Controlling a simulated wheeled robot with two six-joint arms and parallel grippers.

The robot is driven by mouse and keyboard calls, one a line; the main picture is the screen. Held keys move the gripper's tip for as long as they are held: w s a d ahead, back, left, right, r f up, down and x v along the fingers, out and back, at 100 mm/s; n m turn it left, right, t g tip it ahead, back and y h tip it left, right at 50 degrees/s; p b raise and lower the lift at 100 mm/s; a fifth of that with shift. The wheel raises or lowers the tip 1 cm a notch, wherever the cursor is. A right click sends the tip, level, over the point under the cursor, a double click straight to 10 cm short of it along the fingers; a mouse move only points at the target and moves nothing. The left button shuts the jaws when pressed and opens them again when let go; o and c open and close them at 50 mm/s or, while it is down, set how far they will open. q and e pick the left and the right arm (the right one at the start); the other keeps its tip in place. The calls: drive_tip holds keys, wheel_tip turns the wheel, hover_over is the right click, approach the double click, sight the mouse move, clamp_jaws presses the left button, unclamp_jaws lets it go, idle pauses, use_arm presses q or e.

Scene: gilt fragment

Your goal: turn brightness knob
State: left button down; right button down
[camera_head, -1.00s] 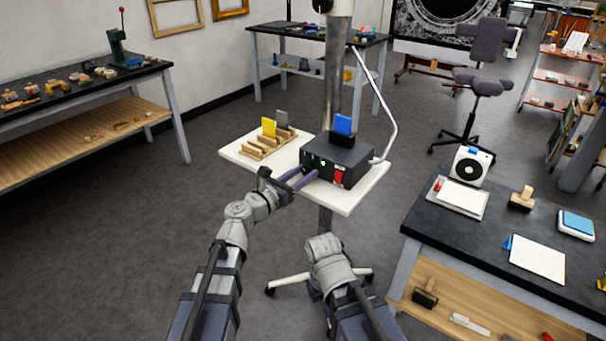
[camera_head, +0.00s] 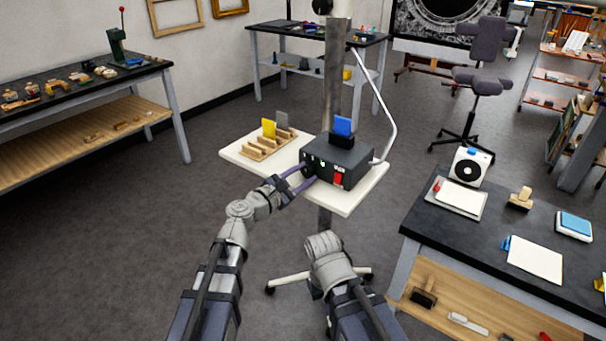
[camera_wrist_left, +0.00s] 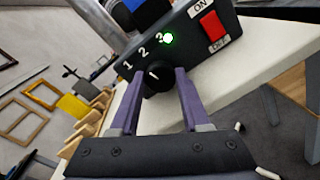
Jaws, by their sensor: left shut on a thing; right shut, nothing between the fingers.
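The black control box (camera_head: 338,160) sits on a white tray, with a blue plate (camera_head: 343,125) standing on top. In the left wrist view, its round dark knob (camera_wrist_left: 157,80) has a short white mark, below the printed 1, 2 and 3. The mark tilts up and left; I cannot tell exactly which number it meets. A green light (camera_wrist_left: 168,38) glows beside the 3. My left gripper (camera_head: 307,174) is shut on the knob, its purple fingers (camera_wrist_left: 184,95) on either side. My right arm (camera_head: 330,262) is folded low; its fingers are hidden.
A red ON/OFF switch (camera_wrist_left: 212,25) is on the box, right of the knob. The white tray (camera_head: 350,200) also holds a wooden rack (camera_head: 262,147) with a yellow and a grey plate. A black-topped bench (camera_head: 480,235) stands at the right. Open floor lies at the left.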

use_arm(q)
drive_tip(key=shift+m, duration=1.1)
drive_tip(key=shift+s, duration=0.1)
drive_tip(key=shift+c, duration=1.9)
unclamp_jaws()
